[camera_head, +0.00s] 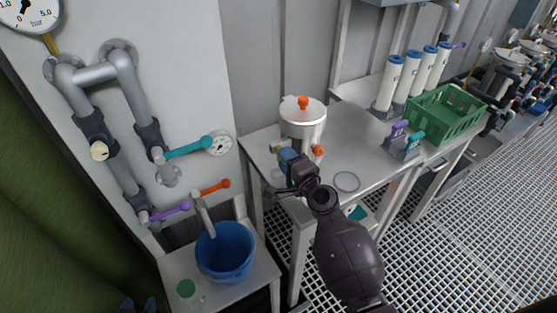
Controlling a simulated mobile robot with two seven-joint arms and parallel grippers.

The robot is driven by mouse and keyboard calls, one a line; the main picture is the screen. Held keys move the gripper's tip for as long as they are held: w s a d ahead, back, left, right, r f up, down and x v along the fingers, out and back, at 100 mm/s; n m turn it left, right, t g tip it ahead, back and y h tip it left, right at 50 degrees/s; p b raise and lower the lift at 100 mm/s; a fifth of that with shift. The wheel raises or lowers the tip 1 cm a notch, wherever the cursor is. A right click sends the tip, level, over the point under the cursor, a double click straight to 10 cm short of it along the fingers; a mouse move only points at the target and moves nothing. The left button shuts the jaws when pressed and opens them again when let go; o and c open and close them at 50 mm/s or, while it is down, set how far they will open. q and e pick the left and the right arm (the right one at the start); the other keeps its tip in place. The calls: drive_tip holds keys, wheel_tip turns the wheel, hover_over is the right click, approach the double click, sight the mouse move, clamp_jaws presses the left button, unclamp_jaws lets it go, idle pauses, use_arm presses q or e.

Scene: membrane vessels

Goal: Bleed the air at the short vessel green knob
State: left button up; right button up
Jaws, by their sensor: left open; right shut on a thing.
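The short silver vessel (303,127) stands upright on the grey steel table. It has an orange knob (303,102) on top and another orange knob (317,151) low on its right side. My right gripper (289,160) reaches in from the lower right to the vessel's near left side. It is shut on a small blue-green part there, mostly hidden by the fingers; I cannot tell whether this is the green knob. Two dark blue tips at the bottom left edge look like my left gripper (139,304), spread apart and away from the vessel.
Pipes with purple, orange and teal handles are on the left wall. A green crate (444,115) and white cartridges (388,82) are at the right.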

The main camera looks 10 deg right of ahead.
drive_tip(key=shift+f+n+b, duration=0.1)
drive_tip(key=shift+n+b, duration=0.25)
drive_tip(key=shift+n, duration=0.85)
drive_tip(key=n, duration=0.3)
drive_tip(key=shift+n, duration=0.3)
drive_tip(key=n, duration=0.6)
drive_tip(key=shift+p, duration=0.35)
drive_tip(key=m, duration=1.3)
drive_tip(key=o, duration=0.9)
